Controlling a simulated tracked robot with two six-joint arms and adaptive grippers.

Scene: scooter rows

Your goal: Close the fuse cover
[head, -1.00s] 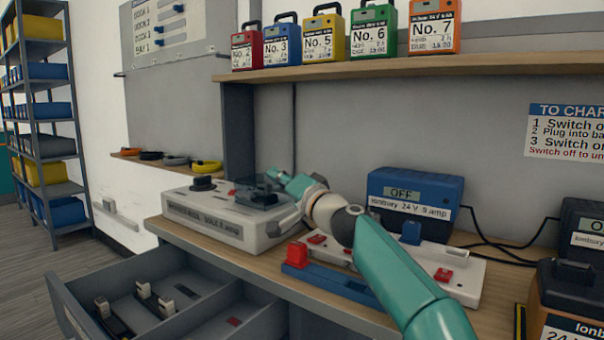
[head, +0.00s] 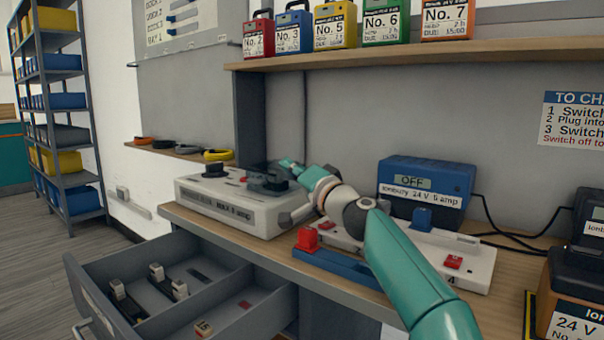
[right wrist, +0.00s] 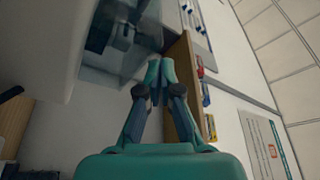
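The fuse cover (head: 268,182) looks like a smoky, see-through lid on top of the white charger box (head: 230,212). How far it stands open is hard to tell, because my gripper partly hides it. My right gripper (head: 288,165) is at the cover's far right side in the head view. In the right wrist view, its teal fingertips (right wrist: 160,70) are together, close to the clear cover (right wrist: 122,60) with dark parts behind it. I cannot tell whether they touch it, and I see nothing between them. My left gripper is not in view.
An open drawer (head: 245,318) holding fuses juts out below the bench. A blue charger (head: 425,188) reading OFF and a white unit with red parts (head: 445,250) stand to the right. A shelf (head: 420,55) with numbered packs runs above.

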